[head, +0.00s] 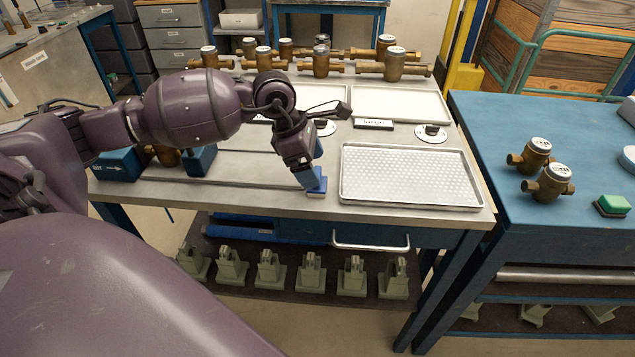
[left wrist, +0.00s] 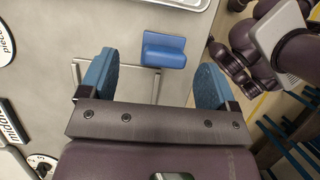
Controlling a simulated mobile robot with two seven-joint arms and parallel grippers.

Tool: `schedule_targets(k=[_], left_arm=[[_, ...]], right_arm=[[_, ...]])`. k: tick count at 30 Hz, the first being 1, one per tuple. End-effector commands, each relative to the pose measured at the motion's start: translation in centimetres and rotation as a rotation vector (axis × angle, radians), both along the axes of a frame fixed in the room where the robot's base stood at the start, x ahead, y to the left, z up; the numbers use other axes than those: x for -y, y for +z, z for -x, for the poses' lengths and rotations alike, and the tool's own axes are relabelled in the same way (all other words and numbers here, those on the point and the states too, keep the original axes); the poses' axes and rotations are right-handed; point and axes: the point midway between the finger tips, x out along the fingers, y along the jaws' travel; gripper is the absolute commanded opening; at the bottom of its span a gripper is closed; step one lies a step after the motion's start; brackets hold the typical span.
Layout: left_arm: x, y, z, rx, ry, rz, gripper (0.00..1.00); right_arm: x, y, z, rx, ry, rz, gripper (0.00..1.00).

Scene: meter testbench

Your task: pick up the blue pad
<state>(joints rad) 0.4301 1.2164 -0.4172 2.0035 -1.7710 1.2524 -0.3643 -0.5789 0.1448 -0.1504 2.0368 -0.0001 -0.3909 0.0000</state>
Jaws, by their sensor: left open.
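The blue pad (head: 319,187) lies near the front edge of the grey bench, left of a perforated tray, partly hidden by my left gripper. In the left wrist view the blue pad (left wrist: 164,50) shows whole, a flat block with a raised part along one side. My left gripper (head: 312,178) hangs over the pad, its blue fingers pointing down. In the left wrist view the fingers (left wrist: 157,75) are spread wide with nothing between them, and the pad shows ahead between their lines.
The perforated tray (head: 408,176) lies close right of the pad. Brass meters (head: 320,62) stand at the bench's back. A blue table (head: 560,130) at right carries two meters and a green pad (head: 613,205). Grey-green fixtures (head: 311,273) stand on the shelf below.

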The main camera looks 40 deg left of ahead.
Motion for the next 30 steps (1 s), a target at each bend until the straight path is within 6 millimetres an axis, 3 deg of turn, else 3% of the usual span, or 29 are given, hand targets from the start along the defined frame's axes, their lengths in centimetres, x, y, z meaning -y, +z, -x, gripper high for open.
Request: schedule_targets(k=[9,19,27,30], left_arm=[[1.8,-3.7,-0.5,-0.003,0.0,0.002,0.83],[1.9,-4.1,-0.6,0.0,0.0,0.0,0.81],[1.9,-4.1,-0.6,0.0,0.0,0.0,0.4],[1.9,-4.0,-0.6,0.001,0.0,0.001,0.3]], right_arm=[[0.0,-0.3,0.0,-0.003,0.0,0.001,0.4],[0.0,-0.1,-0.1,0.0,0.003,0.002,0.4],[0.0,-0.1,-0.1,0.0,0.003,0.003,0.4],[0.0,-0.1,-0.1,0.0,0.003,0.003,0.4]])
